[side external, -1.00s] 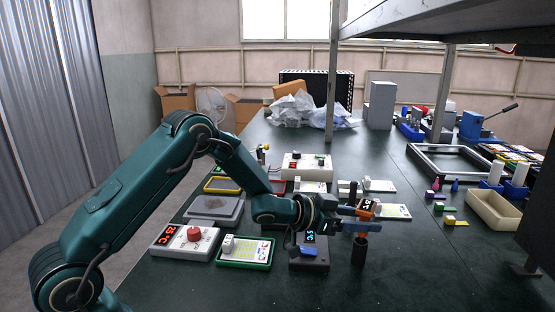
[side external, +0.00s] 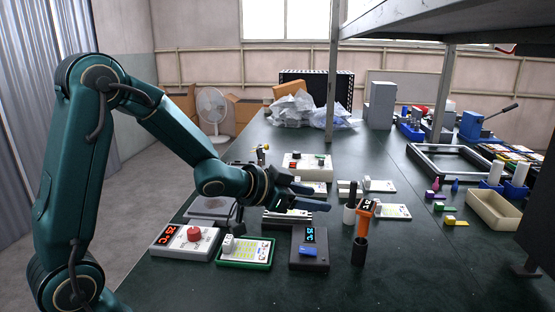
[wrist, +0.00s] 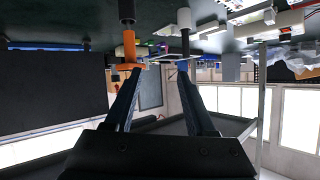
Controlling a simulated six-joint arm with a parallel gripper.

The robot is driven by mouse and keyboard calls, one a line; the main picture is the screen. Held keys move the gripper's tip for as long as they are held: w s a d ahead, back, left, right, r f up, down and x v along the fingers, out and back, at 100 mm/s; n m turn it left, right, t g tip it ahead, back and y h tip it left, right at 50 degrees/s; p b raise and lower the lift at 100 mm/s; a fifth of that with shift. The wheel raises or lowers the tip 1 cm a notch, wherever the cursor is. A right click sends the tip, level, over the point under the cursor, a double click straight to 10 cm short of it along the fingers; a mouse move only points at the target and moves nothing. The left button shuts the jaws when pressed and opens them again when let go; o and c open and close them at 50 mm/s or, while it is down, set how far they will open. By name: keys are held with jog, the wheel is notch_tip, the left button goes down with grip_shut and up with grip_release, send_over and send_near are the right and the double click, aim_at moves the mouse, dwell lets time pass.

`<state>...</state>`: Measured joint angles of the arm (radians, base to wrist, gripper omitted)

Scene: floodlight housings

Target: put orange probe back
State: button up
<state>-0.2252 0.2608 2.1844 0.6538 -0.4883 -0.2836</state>
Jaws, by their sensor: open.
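The orange probe (side external: 361,226) stands upright with its lower end in a small black cup (side external: 358,252) on the dark table. Its head carries a small dark display. In the wrist view, which is upside down, the orange probe (wrist: 130,48) hangs beyond the left finger, with the black cup (wrist: 127,10) above it. My gripper (side external: 320,198) is open and empty, to the left of the probe and apart from it in the side view. Its fingers point right, towards the probe side.
A white and black cylinder (side external: 349,208) stands just behind the probe. A dark box with a blue display (side external: 309,250), a green-rimmed tray (side external: 244,252) and a red-knobbed device (side external: 185,241) sit left of the cup.

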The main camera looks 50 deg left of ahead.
jog(key=s+d+n+g, duration=0.1)
jog(key=s+d+g, duration=0.1)
jog(key=s, duration=1)
jog(key=s+d+r+n+g+y, duration=0.1)
jog(key=s+g, duration=0.4)
jog(key=s, duration=0.7)
jog(key=shift+d+n, duration=0.35)
jog(key=shift+n, duration=0.15)
